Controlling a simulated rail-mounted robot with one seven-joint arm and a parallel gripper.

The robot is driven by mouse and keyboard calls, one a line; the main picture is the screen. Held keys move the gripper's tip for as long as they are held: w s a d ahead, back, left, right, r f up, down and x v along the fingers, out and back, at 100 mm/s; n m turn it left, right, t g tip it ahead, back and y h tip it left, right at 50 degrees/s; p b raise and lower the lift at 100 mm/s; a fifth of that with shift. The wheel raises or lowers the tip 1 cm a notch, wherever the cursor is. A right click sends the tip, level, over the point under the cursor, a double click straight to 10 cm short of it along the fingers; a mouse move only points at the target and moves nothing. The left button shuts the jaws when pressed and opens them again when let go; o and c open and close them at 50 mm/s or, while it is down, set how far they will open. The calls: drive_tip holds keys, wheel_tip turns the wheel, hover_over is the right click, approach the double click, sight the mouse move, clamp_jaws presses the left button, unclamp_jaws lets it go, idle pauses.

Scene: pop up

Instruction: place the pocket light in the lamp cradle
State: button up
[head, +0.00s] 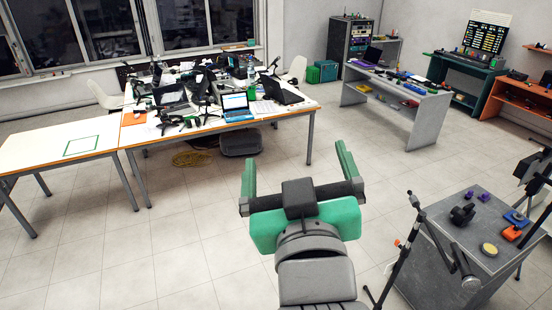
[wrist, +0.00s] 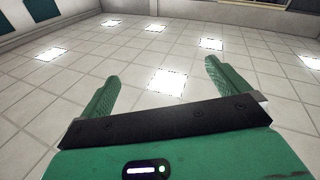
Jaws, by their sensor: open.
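My gripper (head: 297,158) is open and empty, its two green fingers spread wide and raised above the floor in the middle of the head view. The fingers also show in the wrist view (wrist: 160,75), with nothing between them. I cannot pick out the pocket light or the lamp cradle for sure. Small items stand on the grey table at the right: a black object (head: 462,214), purple pieces (head: 483,197), an orange piece (head: 511,233), a blue piece (head: 516,218) and a yellow disc (head: 489,249). My gripper is left of that table and touches nothing.
A white table (head: 215,126) crowded with laptops stands at the back left. A bare table beside it has a green-outlined rectangle (head: 82,145). A grey bench (head: 400,85) with small items stands farther back. Black stands (head: 400,255) rise beside the right table. The floor between is clear.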

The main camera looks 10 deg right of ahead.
drive_tip(key=s+a+r+m+t, duration=0.1)
drive_tip(key=s+a+r+t, duration=0.1)
drive_tip(key=s, duration=0.4)
drive_tip(key=s+a+r+m+t+y, duration=0.1)
drive_tip(key=s+a+r+t, duration=0.2)
drive_tip(key=s+r, duration=0.3)
drive_tip(key=shift+s+a+r+t, duration=0.15)
drive_tip(key=shift+a+r+t, duration=0.15)
drive_tip(key=shift+a+r, duration=0.5)
wheel_tip(320, 180, up, 2)
drive_tip(key=shift+r+p, duration=0.1)
drive_tip(key=shift+p, duration=0.95)
